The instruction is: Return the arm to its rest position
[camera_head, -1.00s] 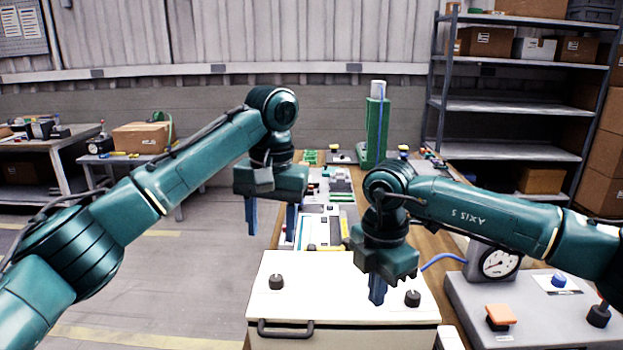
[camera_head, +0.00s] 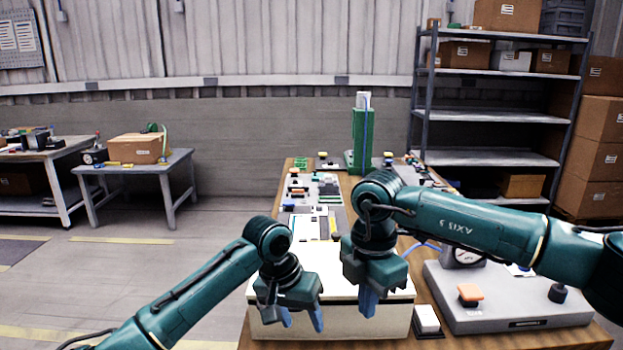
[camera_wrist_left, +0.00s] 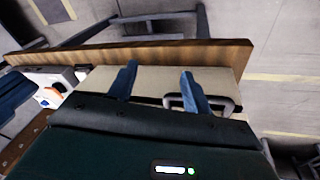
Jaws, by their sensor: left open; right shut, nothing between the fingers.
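My left gripper (camera_head: 301,320) is low in the head view, in front of the cream box, with its two blue fingers apart and nothing between them. In the left wrist view its fingers (camera_wrist_left: 158,88) are spread over the box and its dark handle (camera_wrist_left: 203,103); I cannot tell whether they touch. My right gripper (camera_head: 368,302) is over the right part of the cream box (camera_head: 385,322), pointing down with its fingers together and empty. The arms hide much of the box lid.
The wooden bench (camera_head: 258,327) runs away from me, with small parts and a green column (camera_head: 362,140) at the far end. A grey unit (camera_head: 510,315) with an orange button (camera_head: 468,292) and a gauge stands at right. Open floor (camera_head: 130,270) lies at left.

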